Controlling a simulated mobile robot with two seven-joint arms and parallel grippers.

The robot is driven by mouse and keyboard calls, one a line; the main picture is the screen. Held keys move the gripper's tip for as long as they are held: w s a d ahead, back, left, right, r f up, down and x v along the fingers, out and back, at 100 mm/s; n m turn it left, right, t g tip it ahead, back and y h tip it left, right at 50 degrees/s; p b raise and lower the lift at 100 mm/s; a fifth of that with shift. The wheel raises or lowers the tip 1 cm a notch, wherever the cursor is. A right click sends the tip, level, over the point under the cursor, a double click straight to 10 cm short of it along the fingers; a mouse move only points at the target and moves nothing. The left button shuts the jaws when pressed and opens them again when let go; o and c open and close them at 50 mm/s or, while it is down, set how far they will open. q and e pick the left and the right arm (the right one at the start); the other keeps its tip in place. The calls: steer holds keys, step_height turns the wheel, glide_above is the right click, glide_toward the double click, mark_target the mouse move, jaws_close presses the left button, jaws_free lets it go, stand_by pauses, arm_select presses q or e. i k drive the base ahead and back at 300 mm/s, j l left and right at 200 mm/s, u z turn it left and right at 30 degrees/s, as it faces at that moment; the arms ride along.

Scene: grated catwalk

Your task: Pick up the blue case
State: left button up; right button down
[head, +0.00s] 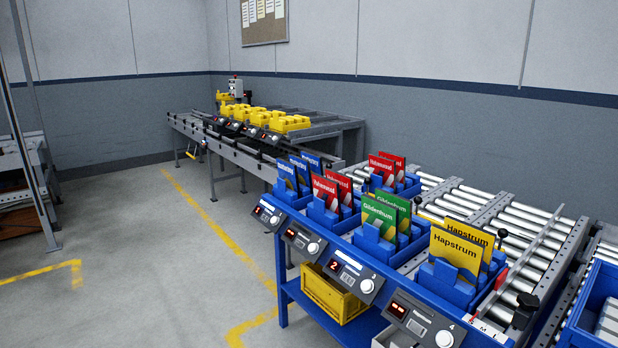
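Two upright blue packets (288,176) with white print stand in the leftmost blue holder (291,193) on the near blue bench. Each is thin and flat, like a case or pouch. A blue bin (598,292) with pale contents is cut off by the right edge. I cannot tell which of these blue things is the case meant. Neither my left nor my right gripper is in view.
Red (325,190), green (380,218) and yellow (457,250) packets stand in other blue holders. Control boxes with knobs line the bench front (345,276). A roller conveyor (500,215) runs behind. A yellow crate (333,293) sits below. Grey floor (150,270) at left is clear.

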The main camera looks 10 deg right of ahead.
mark_target(287, 171)
steer(key=z, duration=2.05)
steer(key=i+j+u, duration=0.1)
steer(key=j, duration=0.75)
steer(key=i+j+u, duration=0.15)
steer(key=j, duration=0.25)
steer(key=i+j, duration=0.1)
steer(key=j, duration=0.3)
steer(key=i+j+u, duration=0.15)
steer(key=j, duration=0.25)
steer(key=i+j, duration=0.1)
steer(key=j, duration=0.3)
steer(key=u, duration=0.05)
